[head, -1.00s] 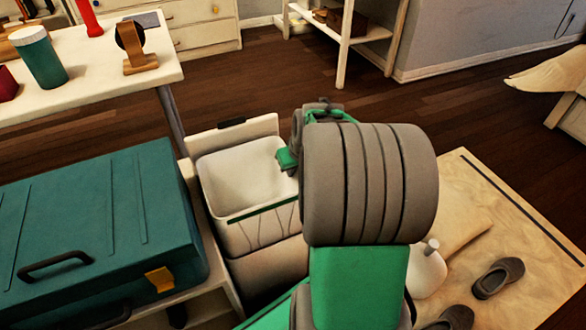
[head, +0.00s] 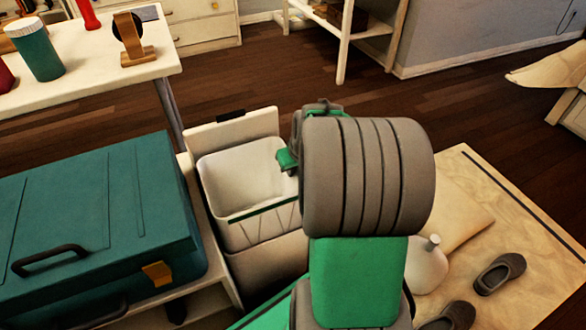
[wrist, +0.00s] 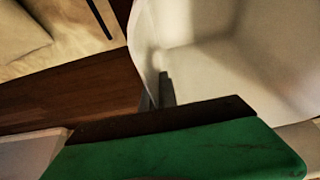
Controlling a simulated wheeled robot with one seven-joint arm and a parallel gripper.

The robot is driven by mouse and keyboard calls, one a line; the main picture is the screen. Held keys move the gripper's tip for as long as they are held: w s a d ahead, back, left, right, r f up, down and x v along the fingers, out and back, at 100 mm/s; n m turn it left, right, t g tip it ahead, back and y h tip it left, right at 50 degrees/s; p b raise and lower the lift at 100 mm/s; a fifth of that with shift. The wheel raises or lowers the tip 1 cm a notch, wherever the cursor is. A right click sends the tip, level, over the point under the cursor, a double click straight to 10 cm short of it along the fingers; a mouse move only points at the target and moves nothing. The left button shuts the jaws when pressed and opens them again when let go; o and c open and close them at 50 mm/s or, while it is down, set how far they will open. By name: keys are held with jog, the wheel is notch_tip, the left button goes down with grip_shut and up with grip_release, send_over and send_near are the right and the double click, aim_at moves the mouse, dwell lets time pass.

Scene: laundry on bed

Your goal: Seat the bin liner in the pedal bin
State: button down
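The pedal bin (head: 270,256) stands on the floor just left of my arm, its pale lid (head: 228,132) raised at the back. The white bin liner (head: 240,168) sits in the bin's mouth, with a dark green strip across its front and creased material below. Whether it is fully seated is unclear. My gripper (wrist: 158,92) is at the liner's right edge, mostly hidden behind my wrist in the head view. In the wrist view, grey fingertips lie close together at the edge of a white wall, with the pale interior to the right. Whether they grip it is unclear.
A teal case (head: 100,220) lies on a low shelf unit close left of the bin. A white table (head: 110,73) with a bottle (head: 35,50) is behind left. A mat (head: 540,262) with shoes (head: 498,274), a cushion and a white jug (head: 428,265) lies right. Floor behind the bin is clear.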

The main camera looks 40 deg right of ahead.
aim_at(297, 179)
jog(key=shift+f+b, duration=0.95)
jog(key=shift+f, duration=3)
jog(key=c, duration=2.1)
grip_release()
jog(key=o, duration=0.5)
jog(key=shift+d, duration=0.1)
jog(key=p+v, duration=0.4)
jog(key=v, duration=0.3)
jog(key=shift+r, duration=0.25)
jog(key=shift+s+r, duration=0.1)
jog(key=shift+s, duration=0.05)
